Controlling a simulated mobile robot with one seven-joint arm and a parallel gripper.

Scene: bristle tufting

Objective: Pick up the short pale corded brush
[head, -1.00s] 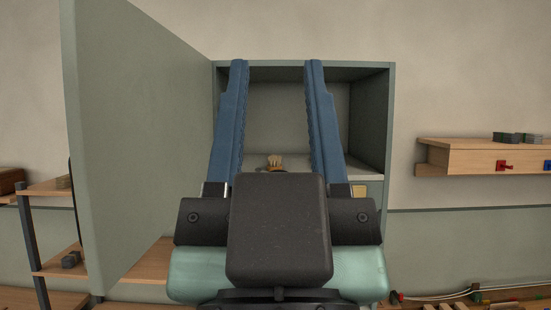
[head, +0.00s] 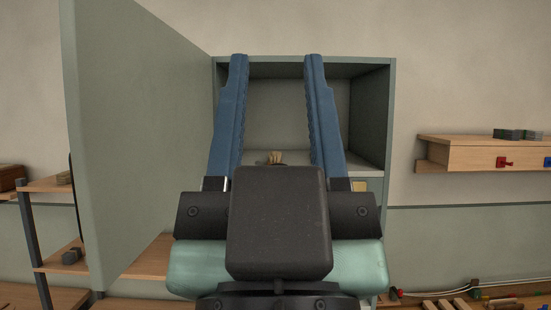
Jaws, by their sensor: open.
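My gripper (head: 276,62) is open, its two blue fingers pointing up and spread wide in front of an open cabinet (head: 392,110). Between the fingers, a small pale tan tufted thing (head: 275,158) shows on the cabinet's shelf, just above my gripper's dark body. It looks like the end of the short pale corded brush, but the rest is hidden behind my gripper. Nothing shows held between the fingers. I cannot tell how far the fingers are from it in depth.
The cabinet's grey-green door (head: 140,140) stands open on the left. A wooden shelf unit (head: 55,185) is at far left. A wooden wall shelf (head: 490,158) with red and blue knobs is at right. Wooden pieces and a cable lie on the bench (head: 460,300) at lower right.

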